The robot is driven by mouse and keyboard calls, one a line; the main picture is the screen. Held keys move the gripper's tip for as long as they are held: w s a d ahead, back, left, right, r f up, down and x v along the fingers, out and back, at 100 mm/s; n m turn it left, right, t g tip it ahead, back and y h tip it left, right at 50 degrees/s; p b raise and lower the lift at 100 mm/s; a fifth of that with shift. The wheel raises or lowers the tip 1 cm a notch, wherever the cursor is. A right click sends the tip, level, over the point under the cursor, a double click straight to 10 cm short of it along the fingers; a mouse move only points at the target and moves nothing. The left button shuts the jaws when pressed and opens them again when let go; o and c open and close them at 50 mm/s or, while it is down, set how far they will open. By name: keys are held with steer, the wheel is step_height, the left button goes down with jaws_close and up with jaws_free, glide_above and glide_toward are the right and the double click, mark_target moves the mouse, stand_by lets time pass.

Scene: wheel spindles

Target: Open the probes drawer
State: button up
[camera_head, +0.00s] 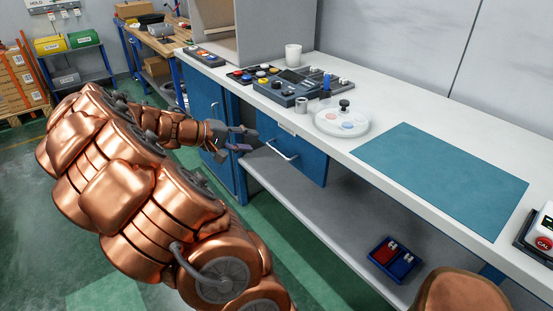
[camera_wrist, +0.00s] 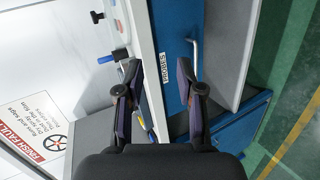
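The probes drawer (camera_head: 310,166) is a blue drawer under the white bench top, and it looks shut. It has a silver bar handle (camera_head: 282,150) and a pale label above it. In the wrist view the drawer front (camera_wrist: 176,30) shows the label "PROBES" (camera_wrist: 164,67) and the handle (camera_wrist: 194,55) beyond my fingertips. My gripper (camera_head: 253,140) is open and empty, in front of the drawer's left end and apart from the handle. In the wrist view my gripper's fingers (camera_wrist: 160,65) stand apart, with the handle just past the right fingertip.
The bench top (camera_head: 360,110) overhangs the drawer. A grey lower shelf (camera_head: 325,215) runs below it, holding a red and blue tray (camera_head: 395,258). A blue cabinet (camera_head: 205,105) stands left of the drawer. A teal mat (camera_head: 445,175) lies on the bench.

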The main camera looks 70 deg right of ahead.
steer(key=w+d+f+g+h+b, duration=0.1)
steer(key=w+d+f+h+b, duration=0.15)
steer(key=d+f, duration=0.55)
steer(key=n+t+h+b, duration=0.1)
steer(key=n+b, duration=0.1)
steer(key=b, duration=0.1)
glide_toward(277, 151)
steer(key=d+f, duration=0.1)
steer(key=d, duration=0.1)
steer(key=shift+x, duration=4.25)
steer(key=shift+s+r, duration=0.1)
steer(key=shift+s, duration=0.05)
jaws_close()
